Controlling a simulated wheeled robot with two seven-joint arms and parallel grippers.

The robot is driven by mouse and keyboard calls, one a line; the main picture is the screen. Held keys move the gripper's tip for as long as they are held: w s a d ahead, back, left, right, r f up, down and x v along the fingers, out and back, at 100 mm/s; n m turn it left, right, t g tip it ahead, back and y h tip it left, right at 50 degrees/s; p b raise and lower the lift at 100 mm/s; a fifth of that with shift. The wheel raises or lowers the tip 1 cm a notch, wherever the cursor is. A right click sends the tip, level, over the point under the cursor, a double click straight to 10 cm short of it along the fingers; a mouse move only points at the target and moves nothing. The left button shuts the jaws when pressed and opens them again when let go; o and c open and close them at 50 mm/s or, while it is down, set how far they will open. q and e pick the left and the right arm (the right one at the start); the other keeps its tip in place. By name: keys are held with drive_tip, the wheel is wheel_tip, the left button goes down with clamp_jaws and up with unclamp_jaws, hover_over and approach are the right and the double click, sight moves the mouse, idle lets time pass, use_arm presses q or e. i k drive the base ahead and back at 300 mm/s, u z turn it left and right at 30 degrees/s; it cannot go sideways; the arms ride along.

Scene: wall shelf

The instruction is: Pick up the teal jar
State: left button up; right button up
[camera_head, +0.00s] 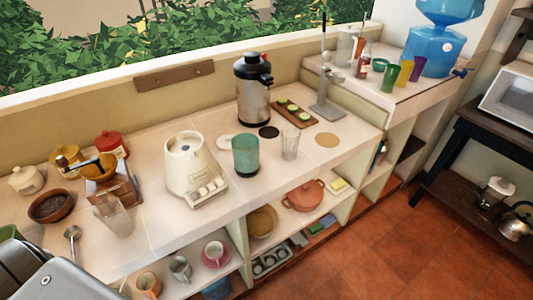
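The teal jar (246,158) stands upright on the pale counter (165,236). It looks like a plain teal cylinder with a dark lower edge. A clear glass (290,146) stands a little to its right, and a cream kettle-like appliance (188,165) stands close on its left. Neither of my grippers shows in the head view, so nothing is seen touching the jar.
A tall steel dispenser (254,95) stands behind the jar. A flat tan disc (327,140) lies to the right. A silver toaster-like object (60,280) is cut off at lower left. The counter's front strip before the jar is clear.

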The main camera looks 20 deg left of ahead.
sight(245, 147)
drive_tip(key=z, duration=1.15)
drive_tip(key=i, duration=2.65)
drive_tip(key=u, duration=2.95)
